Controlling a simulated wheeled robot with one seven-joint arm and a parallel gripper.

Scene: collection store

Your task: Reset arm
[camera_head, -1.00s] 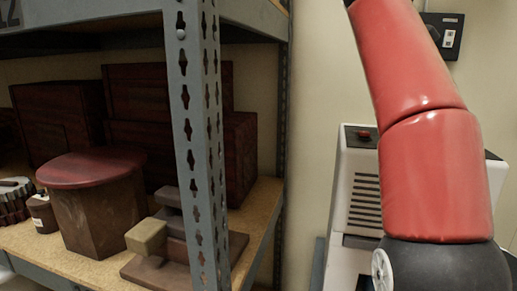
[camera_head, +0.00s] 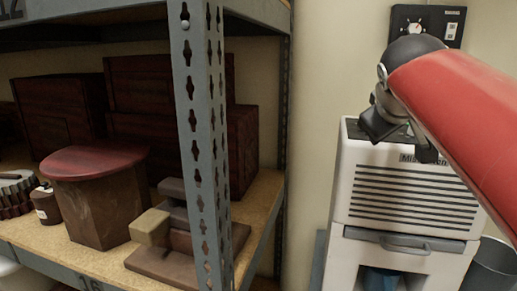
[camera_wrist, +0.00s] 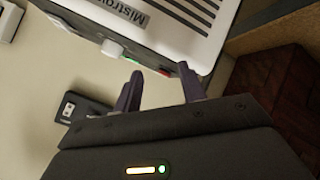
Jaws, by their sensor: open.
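My gripper (camera_head: 408,138) is at the end of my red arm, in front of the upper part of a white machine in the head view. In the wrist view its two dark fingers (camera_wrist: 161,84) stand apart with nothing between them. My arm comes in from the right edge and hides part of the machine's top and right side. I cannot tell whether the gripper touches the machine.
The white machine (camera_head: 412,197) stands right of a grey metal shelf (camera_head: 200,130). The shelf holds dark red boxes (camera_head: 166,90), a round-topped brown stool-like object (camera_head: 97,195) and a stepped block (camera_head: 175,225). A black wall box (camera_head: 428,22) hangs above. A grey bin (camera_head: 492,265) is at lower right.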

